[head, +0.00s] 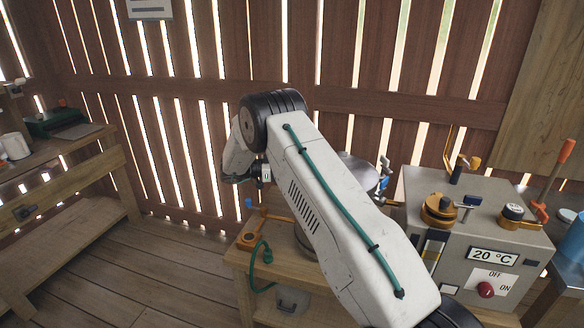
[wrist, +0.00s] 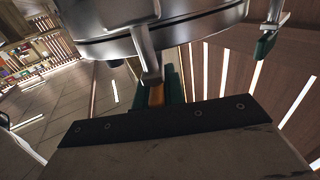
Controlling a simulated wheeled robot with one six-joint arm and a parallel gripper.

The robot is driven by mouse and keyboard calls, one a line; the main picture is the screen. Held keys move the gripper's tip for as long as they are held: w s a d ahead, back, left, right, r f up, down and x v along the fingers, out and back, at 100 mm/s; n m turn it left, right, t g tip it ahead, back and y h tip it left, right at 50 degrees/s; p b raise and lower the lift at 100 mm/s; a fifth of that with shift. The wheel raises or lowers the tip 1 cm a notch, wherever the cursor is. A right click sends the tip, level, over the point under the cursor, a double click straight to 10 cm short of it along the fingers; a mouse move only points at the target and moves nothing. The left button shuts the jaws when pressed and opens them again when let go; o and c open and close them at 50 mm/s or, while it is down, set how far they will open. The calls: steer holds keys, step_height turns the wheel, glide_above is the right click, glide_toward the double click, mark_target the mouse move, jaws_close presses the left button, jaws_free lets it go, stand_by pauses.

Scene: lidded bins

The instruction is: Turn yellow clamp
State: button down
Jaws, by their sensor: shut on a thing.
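In the wrist view, my gripper (wrist: 160,88) has green fingers closed around the yellow-orange handle of a clamp (wrist: 156,96). The clamp's metal arm (wrist: 148,62) rises from the handle to the rim of a round shiny metal vessel (wrist: 190,28). Most of the handle is hidden between the fingers and behind my dark wrist plate. In the head view, part of the vessel (head: 358,170) shows behind my white arm. The arm hides my gripper and the held clamp there.
Another metal clamp with a dark green tip (wrist: 268,38) hangs at the vessel's right side. A grey control box (head: 470,225) reading 20 °C stands right of my arm. A wooden workbench (head: 60,190) stands left, with open plank floor (head: 130,260) between.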

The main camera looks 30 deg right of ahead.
steer(key=c, duration=1.5)
jaws_free()
steer(key=v, duration=0.7)
steer(key=shift+w+a, duration=0.2)
steer(key=shift+a, duration=0.15)
